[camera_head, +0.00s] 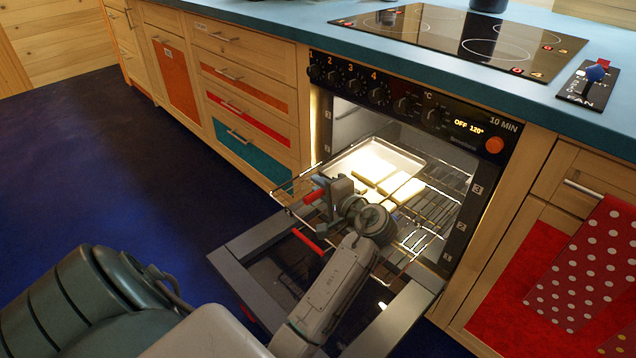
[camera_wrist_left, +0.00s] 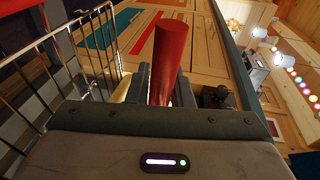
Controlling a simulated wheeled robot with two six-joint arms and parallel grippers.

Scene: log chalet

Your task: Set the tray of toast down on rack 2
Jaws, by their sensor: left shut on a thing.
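The tray of toast (camera_head: 411,158) is a pale metal tray in the open oven, lit from above. Several slices of toast (camera_head: 375,168) lie in it. It appears to rest on a wire rack; I cannot tell at which level. My left gripper (camera_head: 329,190) is at the front of the pulled-out wire rack (camera_head: 283,193), shut on a red handle (camera_head: 313,196). The red handle (camera_wrist_left: 170,60) stands between the fingers in the left wrist view, with rack wires (camera_wrist_left: 60,60) to the left. A second red bar (camera_head: 308,241) shows lower. My right gripper is not in view.
The oven door (camera_head: 240,270) is folded down below the racks. Rack numbers (camera_head: 460,228) mark the right oven wall. The blue counter (camera_head: 270,18) with a black hob (camera_head: 440,30) is above. A dotted red towel (camera_head: 590,265) hangs at the right. The floor at left is clear.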

